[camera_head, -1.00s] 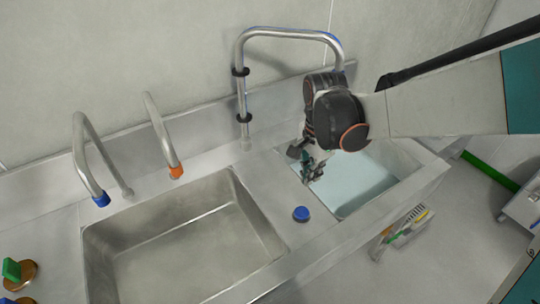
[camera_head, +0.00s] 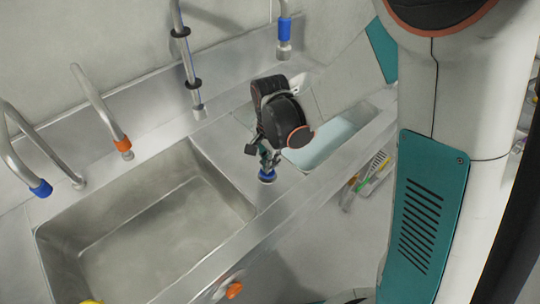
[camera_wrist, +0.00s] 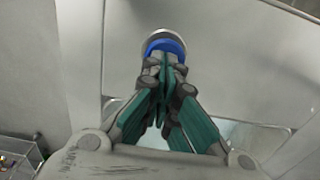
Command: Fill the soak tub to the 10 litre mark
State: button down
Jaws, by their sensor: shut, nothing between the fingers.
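The right basin (camera_head: 335,138), likely the soak tub, has a pale blue interior partly hidden by my arm; its water level and any litre mark cannot be read. A round blue knob (camera_head: 267,177) sits on the steel deck between the basins. My gripper (camera_head: 266,164) is shut and points down at the knob, its fingertips at or just above it. In the wrist view the closed fingers (camera_wrist: 163,64) overlap the blue knob (camera_wrist: 166,46); contact cannot be told.
A large steel basin (camera_head: 150,225) lies to the left. An orange-tipped tap (camera_head: 105,110) and a blue-tipped tap (camera_head: 25,160) stand behind it. An orange knob (camera_head: 234,290) is on the sink front. A small rack (camera_head: 372,173) hangs on the front at right.

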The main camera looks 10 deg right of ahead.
jog(key=shift+f, duration=0.3)
jog(key=shift+f, duration=0.1)
notch_tip(320, 180, down, 2)
jog(key=shift+s+f+b, duration=0.1)
jog(key=shift+b, duration=0.9)
jog(key=shift+s+d, duration=0.1)
jog(key=shift+s, duration=0.15)
jog(key=shift+r, duration=0.25)
notch_tip(320, 180, up, 14)
jog(key=p, duration=0.6)
jog(key=shift+w+r, duration=0.15)
jog(key=shift+r, duration=0.05)
